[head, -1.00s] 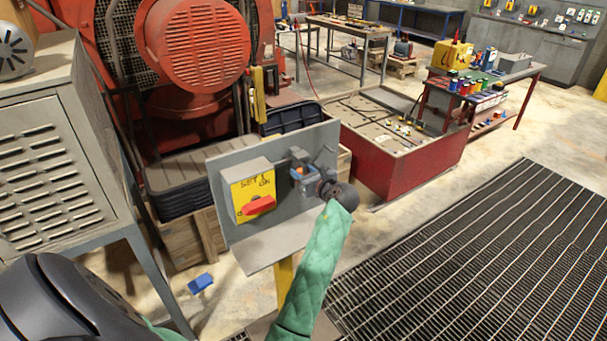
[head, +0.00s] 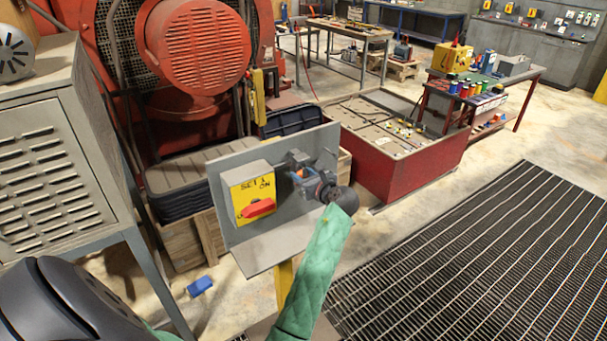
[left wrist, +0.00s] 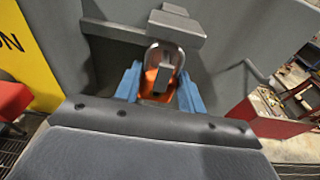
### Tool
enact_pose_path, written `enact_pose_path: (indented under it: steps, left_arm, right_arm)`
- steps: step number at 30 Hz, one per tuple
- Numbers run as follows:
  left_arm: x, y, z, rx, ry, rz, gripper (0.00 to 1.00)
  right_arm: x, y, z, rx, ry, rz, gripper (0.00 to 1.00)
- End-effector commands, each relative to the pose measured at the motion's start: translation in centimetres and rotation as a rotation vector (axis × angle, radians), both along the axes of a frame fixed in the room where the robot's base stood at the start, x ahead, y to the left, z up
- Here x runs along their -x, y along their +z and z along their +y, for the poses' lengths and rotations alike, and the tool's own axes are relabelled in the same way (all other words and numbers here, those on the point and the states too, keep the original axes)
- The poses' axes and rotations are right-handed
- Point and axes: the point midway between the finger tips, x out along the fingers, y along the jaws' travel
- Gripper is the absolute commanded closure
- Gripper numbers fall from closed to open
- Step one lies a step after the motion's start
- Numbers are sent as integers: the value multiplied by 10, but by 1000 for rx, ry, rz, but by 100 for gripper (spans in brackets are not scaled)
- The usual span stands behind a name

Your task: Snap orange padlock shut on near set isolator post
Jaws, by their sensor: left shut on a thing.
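My left gripper (head: 304,172) is at the right part of the grey isolator panel (head: 222,185), with its green-sleeved arm below. Its blue fingers are shut on the orange padlock (left wrist: 152,80), which shows between them in the left wrist view. The padlock's silver shackle (left wrist: 181,55) rises toward a grey post fitting (left wrist: 174,27) on the panel. The shackle overlaps the fitting's lower edge in that view; I cannot tell whether it is closed or around the post. In the head view the fingers mostly hide the padlock. My right gripper is not in view.
A yellow SET 1 switch box (head: 250,192) with a red handle sits left of the gripper on the panel. A grey louvred cabinet (head: 60,170) stands at left. A red open-topped bin (head: 415,155) is behind right. Floor grating (head: 470,260) lies at right.

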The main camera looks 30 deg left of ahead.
Motion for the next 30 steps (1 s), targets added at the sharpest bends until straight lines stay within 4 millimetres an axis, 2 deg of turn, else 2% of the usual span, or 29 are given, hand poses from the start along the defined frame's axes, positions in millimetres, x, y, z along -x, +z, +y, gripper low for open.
enact_pose_path:
  steps: [7,8,11,22,30]
  left_arm:
    - [0,0,0,-1,0,0,86]
    - [0,0,0,-1,0,0,54]
    - [0,0,0,0,0,0,35]
    - [1,-2,-4,0,-1,0,35]
    - [15,1,-39,0,-2,-1,35]
  right_arm:
    - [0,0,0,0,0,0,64]
    - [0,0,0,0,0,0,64]
    - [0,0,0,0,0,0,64]
    - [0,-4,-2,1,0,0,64]
    - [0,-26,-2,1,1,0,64]
